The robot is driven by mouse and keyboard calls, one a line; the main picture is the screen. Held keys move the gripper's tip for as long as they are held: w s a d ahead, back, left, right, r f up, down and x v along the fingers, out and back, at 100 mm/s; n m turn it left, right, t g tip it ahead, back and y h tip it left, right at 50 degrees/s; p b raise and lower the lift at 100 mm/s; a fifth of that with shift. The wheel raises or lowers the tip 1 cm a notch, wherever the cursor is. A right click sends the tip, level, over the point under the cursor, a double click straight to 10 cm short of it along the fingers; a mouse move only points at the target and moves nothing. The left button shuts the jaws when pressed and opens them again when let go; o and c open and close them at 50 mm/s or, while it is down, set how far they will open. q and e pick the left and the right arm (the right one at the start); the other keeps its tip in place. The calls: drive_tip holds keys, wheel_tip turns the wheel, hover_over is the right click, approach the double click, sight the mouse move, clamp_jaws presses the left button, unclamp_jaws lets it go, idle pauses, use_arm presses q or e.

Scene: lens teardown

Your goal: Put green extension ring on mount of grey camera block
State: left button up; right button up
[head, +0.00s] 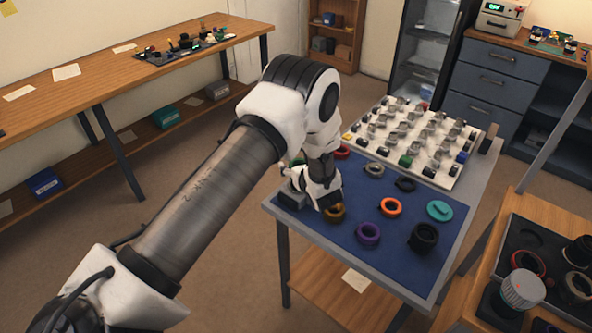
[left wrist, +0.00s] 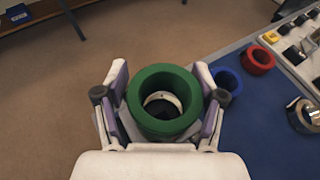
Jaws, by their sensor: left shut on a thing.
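The green extension ring (left wrist: 141,109) is gripped between the two fingers of my left gripper (left wrist: 160,108) in the left wrist view. Through the ring's hole I see a pale metal ring, apparently the mount (left wrist: 163,96), with a dark centre beneath it. I cannot tell whether the green ring touches it. In the head view my left gripper (head: 313,187) is over the near left corner of the blue mat, at a dark grey block (head: 291,200) that looks like the camera block. The gripper hides most of the block. My right gripper is not in view.
The blue mat (head: 335,240) holds several loose rings, including an orange ring (head: 391,207), a purple ring (head: 368,234) and a black ring (head: 423,238). A white tray (head: 462,172) of small parts stands behind. A wooden bench with lens parts is at right.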

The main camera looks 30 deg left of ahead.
use_arm(q)
wheel_tip(320, 180, down, 3)
drive_tip(key=shift+r+p, duration=0.1)
drive_tip(key=shift+p, duration=0.45)
drive_tip(key=shift+f, duration=0.35)
drive_tip(key=shift+f+b, duration=0.15)
drive_tip(key=shift+b, duration=0.15)
drive_tip(key=o, duration=1.2)
